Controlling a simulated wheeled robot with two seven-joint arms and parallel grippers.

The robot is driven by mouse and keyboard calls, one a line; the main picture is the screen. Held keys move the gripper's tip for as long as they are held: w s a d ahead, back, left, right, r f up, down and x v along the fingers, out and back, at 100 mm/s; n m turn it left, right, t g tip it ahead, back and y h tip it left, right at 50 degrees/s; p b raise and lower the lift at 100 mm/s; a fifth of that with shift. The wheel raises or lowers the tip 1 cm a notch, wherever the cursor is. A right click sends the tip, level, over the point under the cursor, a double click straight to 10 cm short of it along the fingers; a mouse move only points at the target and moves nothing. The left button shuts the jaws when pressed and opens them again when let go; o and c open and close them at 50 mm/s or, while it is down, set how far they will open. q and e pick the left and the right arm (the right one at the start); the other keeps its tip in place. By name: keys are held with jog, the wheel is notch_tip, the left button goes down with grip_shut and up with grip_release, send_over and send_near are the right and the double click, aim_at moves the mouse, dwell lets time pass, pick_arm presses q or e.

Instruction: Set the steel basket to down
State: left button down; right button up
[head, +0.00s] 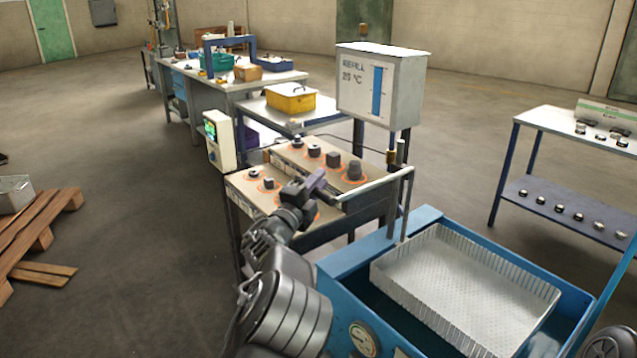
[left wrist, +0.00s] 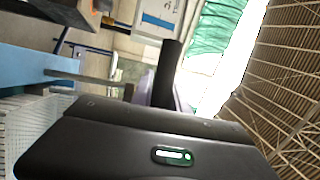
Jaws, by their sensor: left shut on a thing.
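The steel basket (head: 470,275) is a pale perforated tray with slatted walls, at the blue quench tank (head: 350,252). Its floor shows over the dark liquid; I cannot tell how deep it sits. From its back left corner, a grey upright rises to a level handle bar (head: 378,186) reaching left. My left gripper (head: 318,184) is shut on the handle's left end. In the left wrist view, the grey bar (left wrist: 92,80) runs into the jaws (left wrist: 150,90), and part of the basket mesh (left wrist: 30,122) shows at left. My right gripper is not in view.
A furnace-side bench (head: 245,190) with several dark billets stands just behind my left gripper. A blue-framed shelf (head: 570,195) stands at right. A wooden pallet (head: 38,225) lies at left, with open floor between.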

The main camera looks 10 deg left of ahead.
aim_at(318, 265)
pick_arm(q)
notch_tip(318, 265, down, 24)
jog(key=b, duration=2.2)
jog(key=shift+f, duration=0.1)
jog(key=c, duration=1.6)
grip_release()
jog(key=o, duration=0.3)
jog(key=shift+s, duration=0.1)
jog(key=v, duration=0.7)
jog(key=shift+s, duration=0.35)
